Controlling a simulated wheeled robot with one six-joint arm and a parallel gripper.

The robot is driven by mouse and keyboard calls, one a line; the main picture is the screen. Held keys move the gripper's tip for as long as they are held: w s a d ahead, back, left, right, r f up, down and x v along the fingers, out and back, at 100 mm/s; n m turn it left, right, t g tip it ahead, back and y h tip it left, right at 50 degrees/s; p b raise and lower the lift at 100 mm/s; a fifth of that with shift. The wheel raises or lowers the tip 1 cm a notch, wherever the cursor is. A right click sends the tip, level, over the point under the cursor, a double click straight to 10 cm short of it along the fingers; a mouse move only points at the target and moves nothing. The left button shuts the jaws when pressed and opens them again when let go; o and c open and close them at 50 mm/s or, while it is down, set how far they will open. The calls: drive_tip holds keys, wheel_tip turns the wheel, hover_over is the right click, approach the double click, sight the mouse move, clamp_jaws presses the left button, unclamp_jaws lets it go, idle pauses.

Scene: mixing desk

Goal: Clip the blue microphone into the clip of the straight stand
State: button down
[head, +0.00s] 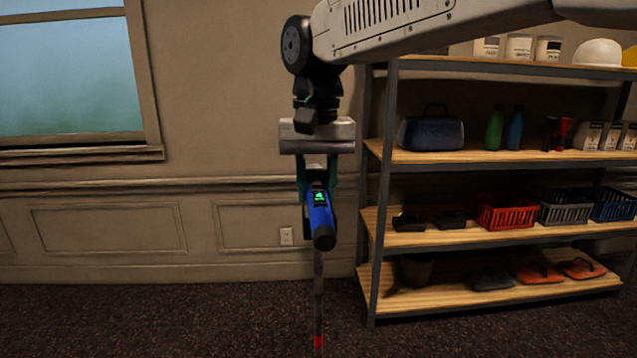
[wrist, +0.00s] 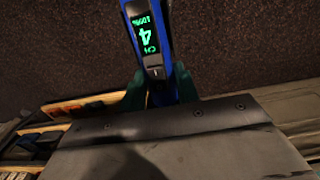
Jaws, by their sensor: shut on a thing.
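The blue microphone (head: 320,222) has a dark end and a small green-lit display. My gripper (head: 318,178) points down with its teal fingers shut on it, one on each side. In the head view the microphone's dark end tilts down and towards the camera. In the wrist view the microphone (wrist: 166,45) shows a display reading CH 4 and 100%. A thin dark upright pole (head: 318,290) with a red band shows directly below the microphone, apparently a stand. Its top and any clip are hidden behind the microphone, so I cannot tell whether they touch.
A metal shelf unit (head: 372,250) with wooden boards stands close on the right, holding a blue bag (head: 431,134), bottles, a red basket (head: 506,213) and other items. A panelled wall with a window is behind. The dark carpet (head: 150,320) at left is clear.

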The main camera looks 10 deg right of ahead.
drive_tip(key=shift+s+r, duration=0.1)
drive_tip(key=shift+s, duration=0.25)
idle(1.0)
drive_tip(key=shift+s+f, duration=0.15)
drive_tip(key=shift+f, duration=0.8)
idle(1.0)
drive_tip(key=c, duration=0.6)
unclamp_jaws()
drive_tip(key=shift+o, duration=0.2)
drive_tip(key=shift+r, duration=0.15)
drive_tip(key=shift+r, duration=3.4)
